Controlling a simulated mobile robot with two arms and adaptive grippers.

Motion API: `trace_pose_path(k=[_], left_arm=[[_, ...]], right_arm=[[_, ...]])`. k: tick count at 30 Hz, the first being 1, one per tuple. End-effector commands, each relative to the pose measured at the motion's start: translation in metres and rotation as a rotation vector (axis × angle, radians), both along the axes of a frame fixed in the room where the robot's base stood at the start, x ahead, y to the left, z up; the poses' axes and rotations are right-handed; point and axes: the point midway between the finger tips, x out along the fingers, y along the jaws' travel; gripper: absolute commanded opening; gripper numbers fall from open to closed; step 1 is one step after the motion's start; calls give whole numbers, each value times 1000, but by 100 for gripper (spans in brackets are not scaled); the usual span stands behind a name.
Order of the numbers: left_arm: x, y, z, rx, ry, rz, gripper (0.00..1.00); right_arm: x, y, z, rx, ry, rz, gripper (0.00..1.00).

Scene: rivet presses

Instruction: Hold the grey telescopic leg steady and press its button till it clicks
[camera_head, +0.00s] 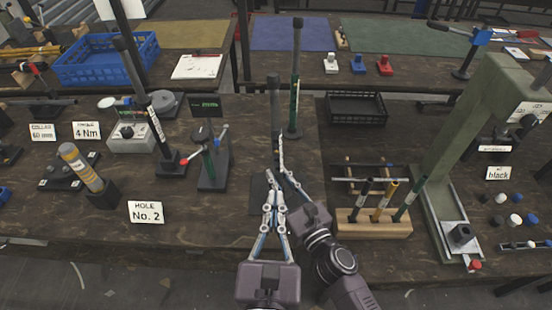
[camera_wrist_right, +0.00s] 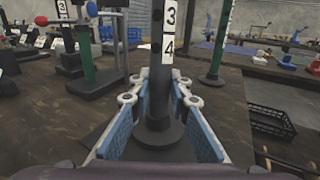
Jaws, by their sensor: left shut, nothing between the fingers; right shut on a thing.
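The grey telescopic leg (camera_head: 275,98) stands upright in the head view, its lower part behind my fingers. In the right wrist view the leg (camera_wrist_right: 155,75) rises from a round foot, with dark round spots and a white strip numbered 3 and 4. My right gripper (camera_head: 279,155) is shut on the leg low down; its fingers (camera_wrist_right: 158,88) lie on both sides of it in the wrist view. My left gripper (camera_head: 273,190) is shut and empty, its tips pointing up close to the right gripper's fingers. I cannot make out the button for certain.
A green leg (camera_head: 295,85) stands just behind to the right. A small green-post stand (camera_head: 210,160) is on the left. A wooden block with several rods (camera_head: 373,229) and a green press frame (camera_head: 440,170) are on the right. A black crate (camera_head: 357,109) lies behind.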

Motion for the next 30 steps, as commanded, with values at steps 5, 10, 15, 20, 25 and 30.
trace_pose_path(k=[5,10,15,20,25,30], left_arm=[[0,0,0,0,0,0,0],[0,0,0,0,0,0,0],[0,0,0,0,0,0,0],[0,0,0,0,0,0,0],[0,0,0,0,0,0,0],[0,0,0,0,0,0,0]], right_arm=[[-1,-1,-5,-5,8,-3,24],[0,-1,-3,-3,4,-2,37],[0,-1,-3,-3,4,-2,37],[-5,-3,-3,-2,4,-2,37],[-27,-15,-3,-3,6,-2,37],[-58,-30,-3,-1,7,-3,37]])
